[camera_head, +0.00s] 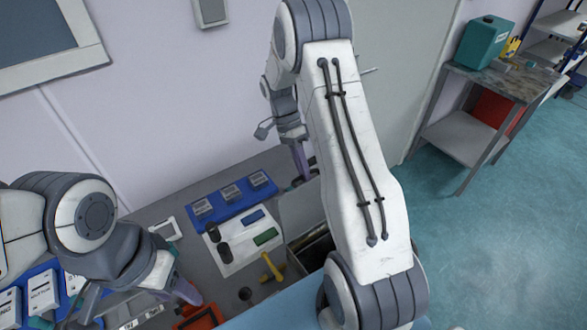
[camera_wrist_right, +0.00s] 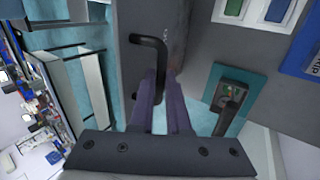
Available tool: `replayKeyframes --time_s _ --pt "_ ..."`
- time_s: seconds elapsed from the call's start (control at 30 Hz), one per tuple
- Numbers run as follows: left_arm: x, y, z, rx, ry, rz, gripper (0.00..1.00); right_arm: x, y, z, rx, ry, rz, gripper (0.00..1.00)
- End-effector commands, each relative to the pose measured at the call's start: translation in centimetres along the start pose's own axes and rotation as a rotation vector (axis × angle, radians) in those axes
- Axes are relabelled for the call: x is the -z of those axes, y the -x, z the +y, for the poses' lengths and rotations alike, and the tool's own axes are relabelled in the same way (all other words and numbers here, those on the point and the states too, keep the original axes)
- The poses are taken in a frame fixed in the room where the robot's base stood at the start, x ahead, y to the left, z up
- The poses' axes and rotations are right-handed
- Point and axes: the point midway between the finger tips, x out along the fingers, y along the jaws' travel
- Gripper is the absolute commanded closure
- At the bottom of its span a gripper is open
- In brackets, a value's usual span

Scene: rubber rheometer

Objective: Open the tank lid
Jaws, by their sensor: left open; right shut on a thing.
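The grey tank (camera_head: 297,252) is on the bench, partly hidden by my right arm. Its dark inside shows in the head view. The grey tank lid (camera_head: 298,210) stands raised at the back of the opening. In the right wrist view the lid's face (camera_wrist_right: 130,75) carries a black bent handle (camera_wrist_right: 152,45). My left gripper (camera_head: 188,294) is open over the bench at lower left, apart from the tank.
A white tray (camera_head: 232,262) with dark cylinders and a yellow hammer-like tool (camera_head: 271,267) lie left of the tank. A blue mat (camera_head: 232,207) with grey blocks is behind. An orange-red box (camera_head: 200,317) is near my left gripper. A side table (camera_head: 470,130) stands right.

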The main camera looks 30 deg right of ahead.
Motion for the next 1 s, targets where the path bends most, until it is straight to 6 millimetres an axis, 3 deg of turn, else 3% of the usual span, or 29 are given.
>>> replayKeyframes --time_s 0.2,0.7,0.73,0.8,1.0 --pt "0.00 0.15 0.01 0.000 0.000 0.000 0.50 0.83 -0.25 -0.50 -0.057 -0.006 0.006 1.00" --pt "0.00 0.15 0.01 0.000 0.000 0.000 0.50 0.40 -0.06 -0.96 -0.066 -0.001 0.007 1.00" --pt "0.00 0.15 0.01 0.000 0.000 0.000 0.50 0.39 -0.06 -0.96 -0.065 -0.001 0.007 0.78" --pt "0.00 0.15 0.01 0.000 0.000 0.000 0.50 0.39 -0.06 -0.96 -0.065 -0.002 0.006 0.55" --pt "0.01 0.17 0.01 0.000 0.000 0.000 0.50 0.66 -0.22 -0.66 -0.071 -0.006 0.002 0.55"
